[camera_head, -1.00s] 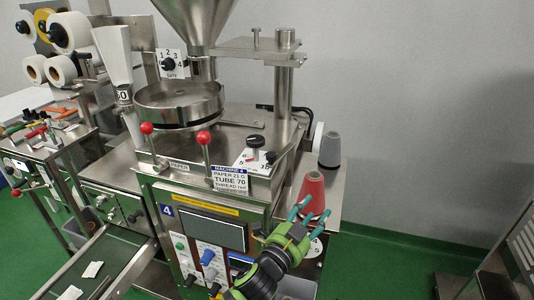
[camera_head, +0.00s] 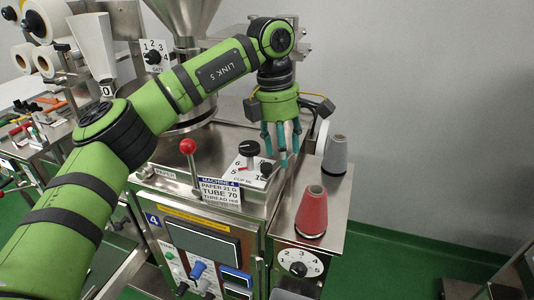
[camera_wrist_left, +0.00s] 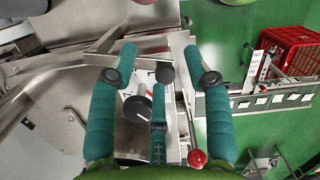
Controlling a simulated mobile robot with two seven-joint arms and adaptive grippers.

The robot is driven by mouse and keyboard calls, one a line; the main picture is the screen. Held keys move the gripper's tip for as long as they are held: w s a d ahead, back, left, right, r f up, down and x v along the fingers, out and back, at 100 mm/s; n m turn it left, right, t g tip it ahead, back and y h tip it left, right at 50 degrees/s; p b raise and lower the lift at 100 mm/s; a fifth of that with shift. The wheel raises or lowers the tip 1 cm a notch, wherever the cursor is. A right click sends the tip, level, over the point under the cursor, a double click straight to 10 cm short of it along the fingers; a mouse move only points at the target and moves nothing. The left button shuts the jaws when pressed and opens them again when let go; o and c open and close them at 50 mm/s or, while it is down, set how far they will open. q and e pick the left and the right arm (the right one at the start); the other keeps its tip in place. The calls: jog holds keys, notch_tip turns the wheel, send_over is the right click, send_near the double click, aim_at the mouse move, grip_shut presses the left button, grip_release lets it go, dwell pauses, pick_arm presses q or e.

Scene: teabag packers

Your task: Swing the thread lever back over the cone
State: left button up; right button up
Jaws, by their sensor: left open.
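The red thread cone (camera_head: 312,212) stands upright on the steel side shelf at the machine's right. A grey cone (camera_head: 336,155) stands behind it. My left gripper (camera_head: 282,150) is open, its teal fingers pointing down above the back right of the machine top, behind and left of the red cone. In the left wrist view its fingers (camera_wrist_left: 158,85) are spread, with a black knob (camera_wrist_left: 138,108) beyond them. A flat metal bar (camera_wrist_left: 110,48) lies near the left fingertip. I cannot tell which part is the thread lever; it may be hidden by the gripper.
A red-knobbed lever (camera_head: 188,146) rises at the machine's front edge. The hopper (camera_head: 186,15) stands behind my arm. The green floor at right is mostly free.

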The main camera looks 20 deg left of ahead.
aim_at(266, 165)
pick_arm(q)
jog(key=shift+y, duration=0.8)
jog(key=a+r, duration=0.2)
jog(key=a, duration=0.1)
jog(key=shift+a+r, duration=0.2)
jog(key=shift+a, duration=0.1)
jog(key=shift+a+f+n, duration=0.1)
jog(key=shift+f+n, duration=0.15)
jog(key=shift+n, duration=0.05)
notch_tip(266, 165, down, 5)
jog(key=shift+r+p, duration=0.1)
jog(key=shift+p, duration=1)
jog(key=shift+f, duration=0.75)
grip_shut()
